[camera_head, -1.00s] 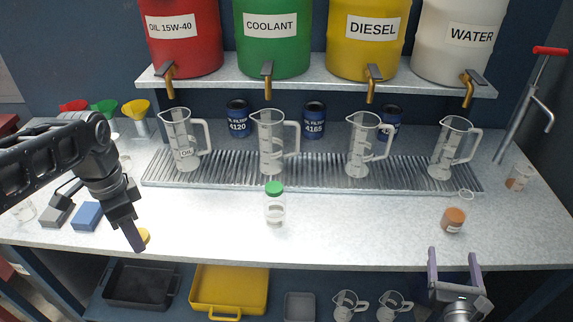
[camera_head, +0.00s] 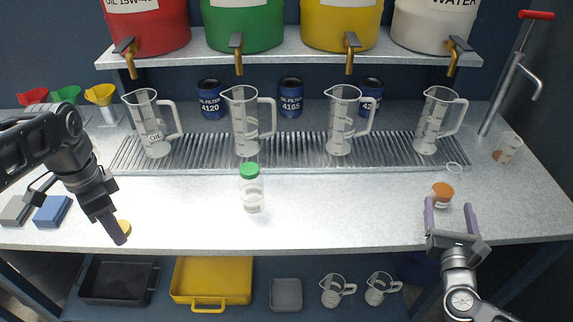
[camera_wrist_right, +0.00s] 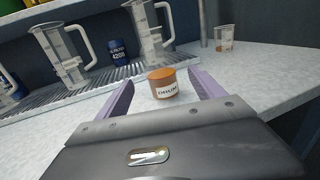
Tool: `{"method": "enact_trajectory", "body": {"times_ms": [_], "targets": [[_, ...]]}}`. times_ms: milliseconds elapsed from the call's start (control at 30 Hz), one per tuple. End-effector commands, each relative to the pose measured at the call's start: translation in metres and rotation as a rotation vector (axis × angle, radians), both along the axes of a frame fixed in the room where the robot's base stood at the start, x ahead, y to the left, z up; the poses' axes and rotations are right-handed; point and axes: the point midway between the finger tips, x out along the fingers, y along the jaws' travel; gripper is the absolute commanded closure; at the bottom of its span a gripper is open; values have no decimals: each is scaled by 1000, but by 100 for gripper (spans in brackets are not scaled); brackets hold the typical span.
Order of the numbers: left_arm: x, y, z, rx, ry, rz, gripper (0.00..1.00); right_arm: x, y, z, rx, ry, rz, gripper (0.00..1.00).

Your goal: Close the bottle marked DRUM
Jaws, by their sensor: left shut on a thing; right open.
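The small orange-brown bottle marked DRUM (camera_head: 442,195) stands upright on the right of the bench. Its label faces me in the right wrist view (camera_wrist_right: 166,92). I cannot tell whether its top is a cap or an open mouth. My right gripper (camera_head: 450,207) is open and empty, just in front of the bottle, with its fingers pointing at it; the bottle shows between the fingertips in the wrist view. My left gripper (camera_head: 120,238) is at the left front of the bench, shut on a yellow round lid (camera_head: 125,227), which it partly hides.
A clear jar with a green lid (camera_head: 251,190) stands mid-bench. Several measuring jugs (camera_head: 338,125) stand on the ribbed drain behind. Blue and grey blocks (camera_head: 52,211) sit far left. The front centre is clear.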

Motion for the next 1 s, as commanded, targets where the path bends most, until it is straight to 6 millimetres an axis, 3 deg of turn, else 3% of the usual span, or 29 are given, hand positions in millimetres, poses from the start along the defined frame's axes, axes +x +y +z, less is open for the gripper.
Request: {"method": "enact_trajectory", "body": {"times_ms": [33,100,200,667,1000], "targets": [[0,0,-16,0,0,0,93,9,0,-6,-5,-3,4,22],[0,0,-4,0,-1,0,93,19,-4,3,-1,-2,3,22],[0,0,-3,0,0,0,93,27,-7,2,1,-1,1,22],[0,0,-1,0,0,0,93,35,-9,2,1,-1,1,22],[0,0,8,0,0,0,93,76,-20,4,0,-1,1,22]]}}
